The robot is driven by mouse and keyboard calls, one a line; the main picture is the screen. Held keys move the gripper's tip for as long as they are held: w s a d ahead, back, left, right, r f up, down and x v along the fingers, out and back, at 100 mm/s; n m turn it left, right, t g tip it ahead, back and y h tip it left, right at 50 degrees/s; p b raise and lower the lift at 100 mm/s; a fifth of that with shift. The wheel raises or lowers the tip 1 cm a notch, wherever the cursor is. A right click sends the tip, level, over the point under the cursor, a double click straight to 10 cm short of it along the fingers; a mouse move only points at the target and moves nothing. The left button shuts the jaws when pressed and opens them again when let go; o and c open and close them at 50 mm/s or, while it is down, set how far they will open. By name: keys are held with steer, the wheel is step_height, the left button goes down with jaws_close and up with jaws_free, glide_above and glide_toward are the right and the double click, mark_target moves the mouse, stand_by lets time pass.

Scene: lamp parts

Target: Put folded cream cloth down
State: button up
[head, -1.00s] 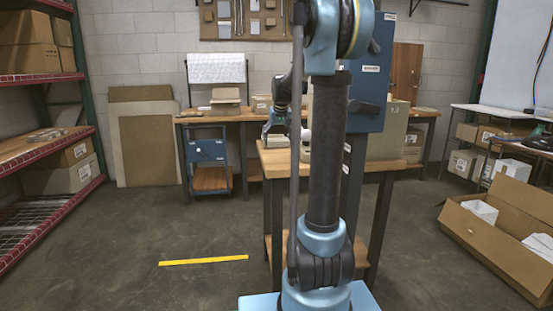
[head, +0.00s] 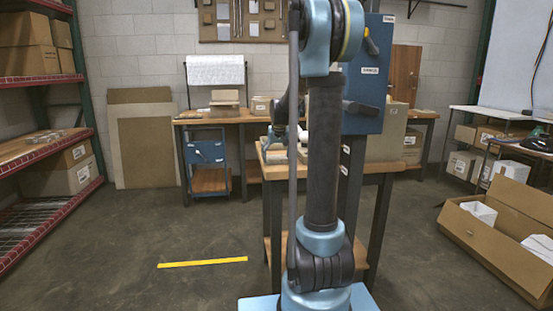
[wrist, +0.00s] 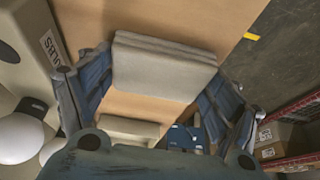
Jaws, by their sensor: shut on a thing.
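The folded cream cloth (wrist: 162,70) shows in the wrist view as a thick layered block across the middle. My gripper (wrist: 160,92) is shut on it, with one blue finger at each side. The wooden tabletop (wrist: 222,20) lies behind and beneath the cloth; I cannot tell whether the cloth touches it. In the head view my gripper (head: 276,143) is low over the left part of the table (head: 358,167), partly hidden by my arm. The cloth is not clearly seen there.
In the wrist view, a box labelled for bulbs (wrist: 38,42) and white round bulbs (wrist: 18,138) stand left of my gripper. Another cream block (wrist: 128,128) lies near the lower middle. Tabletop right of the cloth looks clear.

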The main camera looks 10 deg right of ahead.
steer(key=o, duration=1)
steer(key=v, duration=1.2)
steer(key=s+f, duration=0.7)
steer(key=s, duration=0.6)
steer(key=s+f+g, duration=0.1)
steer(key=s+f, duration=0.6)
steer(key=s, duration=0.6)
steer(key=s+f+g, duration=0.1)
steer(key=s+f, duration=0.7)
steer(key=s, duration=0.5)
steer(key=shift+w, duration=0.1)
